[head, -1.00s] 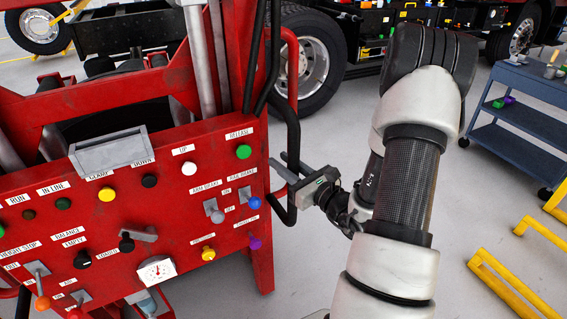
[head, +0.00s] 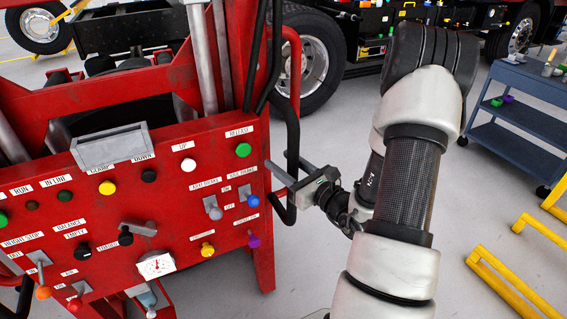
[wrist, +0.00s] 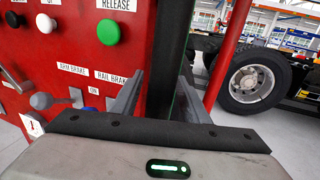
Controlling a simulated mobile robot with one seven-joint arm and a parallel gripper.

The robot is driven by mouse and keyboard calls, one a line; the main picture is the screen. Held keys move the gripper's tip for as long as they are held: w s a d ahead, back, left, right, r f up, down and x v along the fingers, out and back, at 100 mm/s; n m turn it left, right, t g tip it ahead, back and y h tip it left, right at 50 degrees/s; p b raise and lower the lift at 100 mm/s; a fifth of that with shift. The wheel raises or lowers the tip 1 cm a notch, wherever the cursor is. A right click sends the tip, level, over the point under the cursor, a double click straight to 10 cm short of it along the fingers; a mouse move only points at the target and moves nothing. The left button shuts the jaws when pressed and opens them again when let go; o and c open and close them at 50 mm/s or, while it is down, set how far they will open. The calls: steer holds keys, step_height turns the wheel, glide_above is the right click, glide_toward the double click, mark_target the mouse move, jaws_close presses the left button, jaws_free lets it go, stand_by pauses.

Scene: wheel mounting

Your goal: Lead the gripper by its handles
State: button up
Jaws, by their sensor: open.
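A red machine with a control panel (head: 205,195) fills the left of the head view. A bent black handle bar (head: 292,135) runs down its right edge, and a red tube stands behind it. My gripper (head: 283,170) is at this right edge, its fingers pointing left toward the handle. In the wrist view, the open fingers of my gripper (wrist: 158,88) stand on either side of the upright black handle (wrist: 166,55). The handle passes between them. Whether either finger touches it, I cannot tell. The lower handle is hidden behind the gripper body.
The panel carries several knobs and buttons, including a green release button (head: 243,150). A truck wheel (head: 305,60) stands behind. A blue cart (head: 520,122) and yellow floor frames (head: 505,285) are at right.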

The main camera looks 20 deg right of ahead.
steer(key=v, duration=1.7)
steer(key=shift+s, duration=0.25)
steer(key=shift+r, duration=0.15)
